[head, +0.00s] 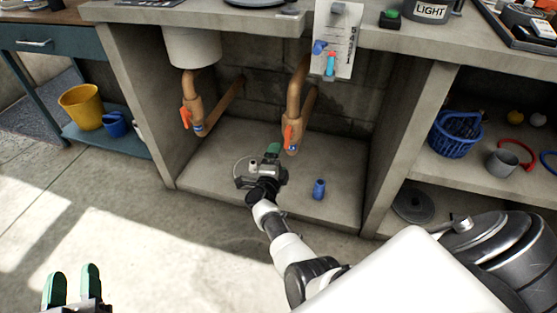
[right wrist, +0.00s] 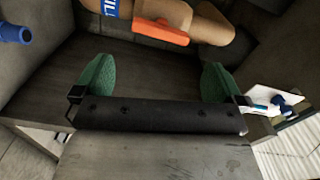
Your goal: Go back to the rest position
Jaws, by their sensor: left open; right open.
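My left gripper (head: 73,284) is at the bottom left of the head view, above the sunlit floor, open with nothing between its green fingers. My right arm reaches forward into the open concrete bay. My right gripper (head: 272,154) is inside the bay, below and left of the right pipe's orange valve handle (head: 288,136). In the right wrist view its two green fingers stand wide apart (right wrist: 156,84) with nothing between them. The orange handle (right wrist: 160,32) and pipe show beyond the fingers there, apart from them.
A blue cylinder (head: 319,189) stands on the bay floor, right of my right gripper. Another pipe valve (head: 186,117) is at left. The bay's side walls (head: 383,145) and the counter (head: 200,14) enclose the arm. A right shelf holds a blue basket (head: 455,146). Floor at left is clear.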

